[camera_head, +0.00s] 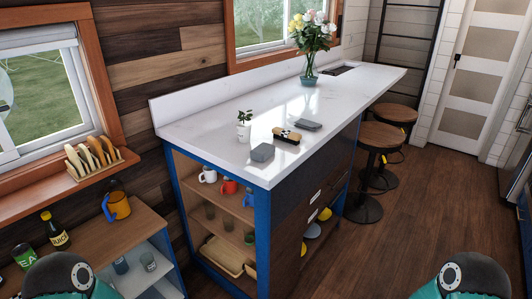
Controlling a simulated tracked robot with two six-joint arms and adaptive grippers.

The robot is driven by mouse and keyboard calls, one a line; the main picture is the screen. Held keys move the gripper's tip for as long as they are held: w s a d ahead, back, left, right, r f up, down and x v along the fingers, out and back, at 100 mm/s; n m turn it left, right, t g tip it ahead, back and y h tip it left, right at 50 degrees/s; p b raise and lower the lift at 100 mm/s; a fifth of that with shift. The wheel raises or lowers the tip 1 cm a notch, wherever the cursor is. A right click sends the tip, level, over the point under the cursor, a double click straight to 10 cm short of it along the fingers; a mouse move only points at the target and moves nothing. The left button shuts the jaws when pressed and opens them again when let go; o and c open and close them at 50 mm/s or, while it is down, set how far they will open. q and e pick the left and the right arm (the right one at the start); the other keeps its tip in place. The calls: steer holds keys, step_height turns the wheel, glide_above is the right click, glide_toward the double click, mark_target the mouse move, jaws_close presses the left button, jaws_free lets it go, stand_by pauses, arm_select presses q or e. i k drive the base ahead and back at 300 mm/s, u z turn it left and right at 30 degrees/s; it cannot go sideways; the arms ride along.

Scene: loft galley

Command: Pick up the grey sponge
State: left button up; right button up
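Two grey block-like things lie on the white countertop (215,128). A lighter grey block (262,152) is near the front edge at the counter's near end. A darker, flatter grey block (308,125) lies farther back and to the right. I cannot tell for sure from this distance which is the sponge. A brush (287,136) with a wooden-looking body and a dark patterned top lies between them. Only rounded dark and teal parts of my two arms show at the bottom left and bottom right. Neither gripper is in view.
A small potted plant (244,126) stands left of the blocks, and a flower vase (309,72) farther back. Open shelves below hold mugs (228,186). Stools (382,136) stand along the counter's right side. A low cabinet (100,243) is at left. Wooden floor (400,225) is clear at right.

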mark_target(261, 153)
steer(key=z, duration=0.05)
steer(key=i, duration=0.9)
steer(key=z, duration=0.35)
steer(key=k, duration=0.7)
steer(key=u, duration=0.3)
steer(key=i, duration=0.3)
steer(key=u, duration=0.1)
